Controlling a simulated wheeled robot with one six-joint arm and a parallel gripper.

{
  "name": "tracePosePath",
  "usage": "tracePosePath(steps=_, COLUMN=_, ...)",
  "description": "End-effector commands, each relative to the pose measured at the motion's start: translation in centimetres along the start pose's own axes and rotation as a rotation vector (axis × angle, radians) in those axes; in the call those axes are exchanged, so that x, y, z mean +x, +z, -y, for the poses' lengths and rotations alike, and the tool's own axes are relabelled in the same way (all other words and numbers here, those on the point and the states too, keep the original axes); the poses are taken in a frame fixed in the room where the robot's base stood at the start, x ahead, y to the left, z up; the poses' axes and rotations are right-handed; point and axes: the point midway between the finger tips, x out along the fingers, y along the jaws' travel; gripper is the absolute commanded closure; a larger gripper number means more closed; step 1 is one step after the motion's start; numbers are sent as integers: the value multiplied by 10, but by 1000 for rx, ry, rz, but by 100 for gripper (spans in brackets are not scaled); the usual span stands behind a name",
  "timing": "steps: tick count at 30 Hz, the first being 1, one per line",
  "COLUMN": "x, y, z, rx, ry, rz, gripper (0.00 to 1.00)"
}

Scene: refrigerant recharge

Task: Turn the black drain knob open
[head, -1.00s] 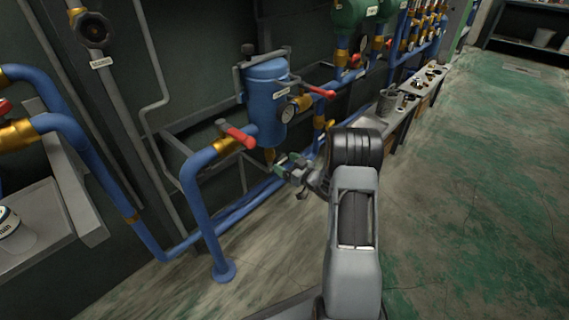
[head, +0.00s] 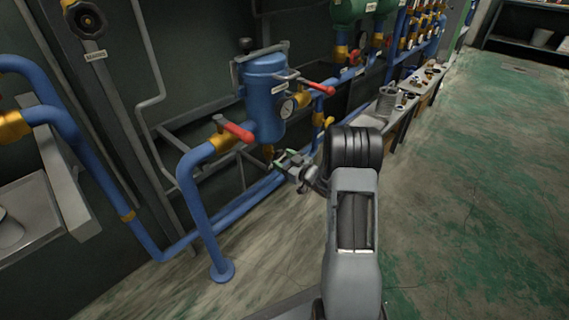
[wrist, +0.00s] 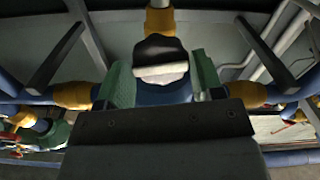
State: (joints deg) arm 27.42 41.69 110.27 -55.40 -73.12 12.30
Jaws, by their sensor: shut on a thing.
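The blue tank (head: 266,95) hangs on the pipework in the head view, with a brass fitting (head: 268,152) under it. My gripper (head: 283,160) is just below the tank, beside that fitting. In the wrist view, a black knob (wrist: 158,46) with a pale lower face sits between the green-padded fingers of my gripper (wrist: 160,82). The gripper is shut on the knob. The knob is hidden in the head view, and I cannot tell how far it is turned.
Red-handled valves (head: 238,132) flank the tank on blue pipes. A blue pipe stand (head: 221,270) meets the floor in front. A bench with a grey cup (head: 388,98) stands to the right. The green-stained floor (head: 480,200) is clear.

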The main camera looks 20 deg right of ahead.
Motion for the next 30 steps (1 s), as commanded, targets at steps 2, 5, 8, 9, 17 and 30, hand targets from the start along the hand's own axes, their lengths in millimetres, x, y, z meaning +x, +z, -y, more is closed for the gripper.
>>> tracePosePath(steps=2, x=0, y=0, z=-1, rx=-68, ry=3, rz=0, gripper=67)
tracePosePath(steps=5, x=0, y=0, z=-1, rx=-158, ry=3, rz=0, gripper=67)
tracePosePath(steps=8, x=-1, y=0, z=-1, rx=-203, ry=4, rz=0, gripper=67)
tracePosePath(steps=9, x=-1, y=0, z=-2, rx=-210, ry=4, rz=1, gripper=67)
tracePosePath(steps=17, x=-1, y=0, z=-2, rx=-214, ry=5, rz=1, gripper=67)
tracePosePath(steps=30, x=-1, y=0, z=-2, rx=-591, ry=6, rz=2, gripper=67)
